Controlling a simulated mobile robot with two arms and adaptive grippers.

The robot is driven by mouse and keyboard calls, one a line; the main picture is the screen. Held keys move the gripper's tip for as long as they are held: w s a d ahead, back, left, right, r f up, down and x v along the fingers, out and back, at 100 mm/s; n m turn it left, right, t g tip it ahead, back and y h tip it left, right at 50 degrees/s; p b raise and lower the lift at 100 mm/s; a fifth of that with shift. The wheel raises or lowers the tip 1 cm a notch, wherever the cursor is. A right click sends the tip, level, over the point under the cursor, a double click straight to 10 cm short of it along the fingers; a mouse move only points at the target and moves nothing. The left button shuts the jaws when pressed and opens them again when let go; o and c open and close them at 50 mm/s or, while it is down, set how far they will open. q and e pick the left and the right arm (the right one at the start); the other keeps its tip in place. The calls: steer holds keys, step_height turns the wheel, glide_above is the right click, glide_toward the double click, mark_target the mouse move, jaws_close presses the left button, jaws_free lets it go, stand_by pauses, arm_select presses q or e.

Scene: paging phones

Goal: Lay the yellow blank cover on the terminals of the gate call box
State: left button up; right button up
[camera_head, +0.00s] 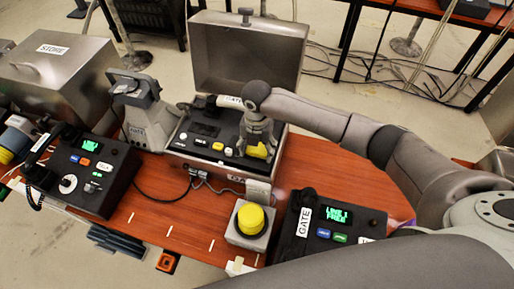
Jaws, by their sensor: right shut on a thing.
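The gate call box (178,146) is an open metal case with its lid raised at the back. A dark panel (203,130) with a small screen and several buttons lies inside it. My right gripper (258,146) points down over the right part of this panel and is shut on the yellow blank cover (257,152). The cover shows just below the fingers, at or just above the panel; I cannot tell whether it touches. The terminals are not clearly visible beneath the gripper. My left gripper is not in view.
A closed case marked STORE (60,75) stands at the left. A grey phone (140,105), a yellow push button (250,218) and two dark consoles, left (85,172) and right (335,228), share the red-brown table (165,205). Cables run in front of the open case.

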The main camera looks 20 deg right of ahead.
mark_target(257, 151)
steer(key=shift+f, duration=0.2)
steer(key=shift+f, duration=0.15)
steer(key=o, duration=1)
step_height(257, 151, up, 12)
steer(key=b, duration=0.1)
steer(key=shift+r, duration=0.2)
